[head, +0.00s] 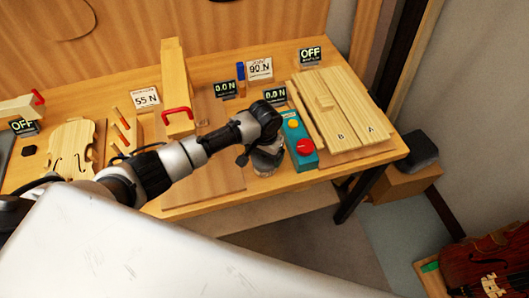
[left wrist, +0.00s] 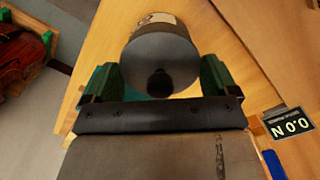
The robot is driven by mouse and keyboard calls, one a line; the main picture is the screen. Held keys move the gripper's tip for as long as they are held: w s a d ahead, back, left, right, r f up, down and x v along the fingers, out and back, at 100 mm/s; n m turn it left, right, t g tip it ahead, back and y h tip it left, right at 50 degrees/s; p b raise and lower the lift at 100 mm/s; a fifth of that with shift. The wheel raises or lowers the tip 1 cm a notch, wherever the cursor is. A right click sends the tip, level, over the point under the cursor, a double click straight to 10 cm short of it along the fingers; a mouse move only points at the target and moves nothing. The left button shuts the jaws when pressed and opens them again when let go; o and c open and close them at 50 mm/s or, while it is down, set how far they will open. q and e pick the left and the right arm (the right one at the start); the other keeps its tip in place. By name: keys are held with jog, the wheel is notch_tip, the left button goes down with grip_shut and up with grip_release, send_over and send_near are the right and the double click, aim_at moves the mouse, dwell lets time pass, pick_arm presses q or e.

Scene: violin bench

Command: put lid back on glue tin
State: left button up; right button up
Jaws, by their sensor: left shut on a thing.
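My left gripper (head: 265,152) is at the right part of the bench, pointing down. In the left wrist view its two green fingers (left wrist: 160,82) stand on either side of a grey round lid (left wrist: 150,52) with a dark knob, and it is shut on the lid. The glue tin (left wrist: 155,18), with a pale label, shows just beyond the lid. In the head view the tin (head: 264,172) is under the gripper, mostly hidden. I cannot tell whether the lid is seated or slightly above the tin. My right gripper is not in view.
A teal box with a red button (head: 305,147) stands close to the right of the gripper. Joined boards (head: 345,112) lie further right. A wooden block with a red handle (head: 175,90) and a violin body (head: 70,150) are to the left. The bench front edge is near.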

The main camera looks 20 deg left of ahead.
pick_arm(q)
jog(key=shift+p, duration=0.4)
dwell(0.6)
jog(key=o, duration=0.6)
jog(key=shift+o, duration=0.2)
notch_tip(320, 180, up, 5)
jog(key=p, duration=0.5)
jog(key=shift+f, duration=0.15)
jog(key=shift+r+p, duration=0.85)
jog(key=shift+r, duration=0.3)
